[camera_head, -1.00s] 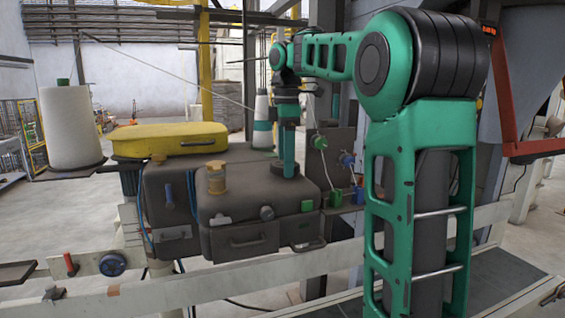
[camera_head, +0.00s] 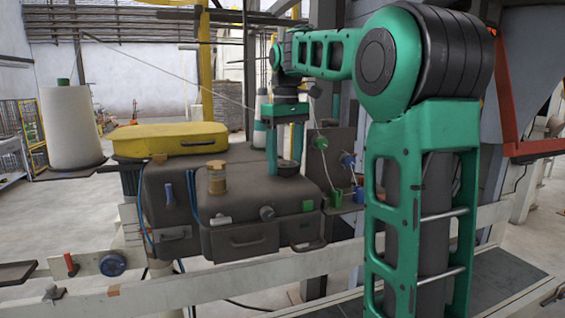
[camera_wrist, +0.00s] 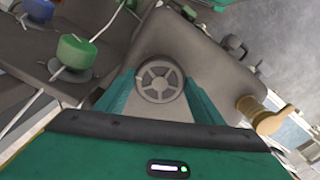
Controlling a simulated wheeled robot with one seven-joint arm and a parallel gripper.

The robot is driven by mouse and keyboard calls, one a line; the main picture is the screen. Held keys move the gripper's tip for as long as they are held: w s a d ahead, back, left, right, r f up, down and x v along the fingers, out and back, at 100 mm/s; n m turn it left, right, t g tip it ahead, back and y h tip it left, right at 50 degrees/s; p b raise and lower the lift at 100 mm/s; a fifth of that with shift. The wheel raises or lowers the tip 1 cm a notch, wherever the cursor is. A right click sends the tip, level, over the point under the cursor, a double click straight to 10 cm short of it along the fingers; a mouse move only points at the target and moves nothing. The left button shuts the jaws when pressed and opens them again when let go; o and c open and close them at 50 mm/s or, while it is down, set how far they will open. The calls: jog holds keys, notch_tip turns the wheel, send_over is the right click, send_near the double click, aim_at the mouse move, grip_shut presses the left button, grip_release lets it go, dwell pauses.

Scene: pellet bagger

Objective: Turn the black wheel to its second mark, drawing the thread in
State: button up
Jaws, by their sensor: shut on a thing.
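The black wheel (camera_head: 286,169) lies flat on top of the dark machine head (camera_head: 240,205). In the wrist view it is a grey spoked disc (camera_wrist: 160,81) between my two fingers. My gripper (camera_head: 284,165) points down and is shut on the wheel's rim, one finger on each side. The wheel's marks cannot be made out. A thin pale thread (camera_head: 140,76) slants down from the upper left towards the machine. Its lower end is hard to follow. A white thread cone (camera_head: 70,128) stands on a plate at the left.
A yellow cover (camera_head: 170,139) sits on the machine's left top. A brass-coloured post (camera_head: 217,178) stands left of my gripper; it also shows in the wrist view (camera_wrist: 262,117). Green (camera_head: 321,143) and blue (camera_head: 348,159) knobs sit close on the right.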

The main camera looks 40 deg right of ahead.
aim_at(284, 163)
jog(key=m, duration=0.4)
jog(key=shift+w+r, duration=0.1)
jog(key=m, duration=0.4)
jog(key=shift+a+m, duration=0.1)
jog(key=shift+m, duration=0.2)
dwell(0.4)
jog(key=o, duration=1)
jog(key=shift+o, duration=0.2)
jog(key=shift+w+r, duration=0.1)
jog(key=shift+r, duration=3.6)
